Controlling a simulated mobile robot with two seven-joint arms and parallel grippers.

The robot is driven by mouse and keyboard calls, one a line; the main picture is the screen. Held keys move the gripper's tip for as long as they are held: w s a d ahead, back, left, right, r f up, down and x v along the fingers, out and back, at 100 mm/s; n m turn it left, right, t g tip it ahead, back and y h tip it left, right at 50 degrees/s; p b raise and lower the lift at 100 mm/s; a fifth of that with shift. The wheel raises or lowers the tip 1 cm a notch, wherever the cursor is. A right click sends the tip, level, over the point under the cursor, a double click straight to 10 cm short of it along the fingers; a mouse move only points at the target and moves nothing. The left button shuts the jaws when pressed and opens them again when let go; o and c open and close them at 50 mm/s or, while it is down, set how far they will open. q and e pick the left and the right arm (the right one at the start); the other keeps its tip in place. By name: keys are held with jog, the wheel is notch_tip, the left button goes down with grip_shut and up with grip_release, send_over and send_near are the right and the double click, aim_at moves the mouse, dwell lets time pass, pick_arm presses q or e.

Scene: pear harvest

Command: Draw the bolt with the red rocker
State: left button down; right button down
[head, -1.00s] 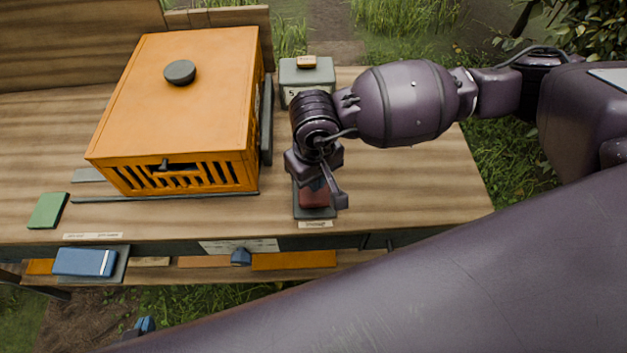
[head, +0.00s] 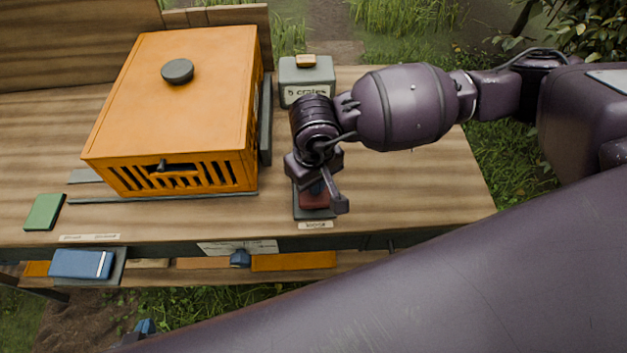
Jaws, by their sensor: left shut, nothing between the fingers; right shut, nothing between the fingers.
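The red rocker (head: 312,203) sits in a dark base on the bench, to the right of the orange box. My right gripper (head: 318,188) points down over it, shut and empty. The fingertips are at the rocker's far part and overlap it; I cannot tell whether they touch. The orange box (head: 165,95) has a slotted front with a dark knob (head: 162,165) at a short slot, possibly the bolt. My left gripper (head: 146,326) shows only as small blue tips at the lower left, shut, below the bench front; my large foreground arm link hides the rest.
A green block (head: 44,212) lies at the left, and a blue block (head: 80,264) sits on a plate at the bench front. The bench's right part (head: 420,185) is clear.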

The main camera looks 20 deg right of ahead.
pick_arm(q)
jog(key=shift+s+f, duration=0.2)
pick_arm(e)
jog(key=shift+f, duration=0.15)
pick_arm(q)
jog(key=shift+s+f, duration=0.15)
jog(key=shift+f, duration=0.05)
pick_arm(e)
jog(key=shift+f, duration=0.15)
notch_tip(320, 180, up, 2)
jog(key=shift+r+p, duration=0.75)
jog(key=shift+r, duration=0.6)
jog(key=shift+r+p, duration=0.45)
jog(key=shift+r, duration=0.7)
pick_arm(q)
jog(key=r, duration=0.2)
jog(key=w+r, duration=0.1)
jog(key=r, duration=0.1)
jog(key=shift+w, duration=0.1)
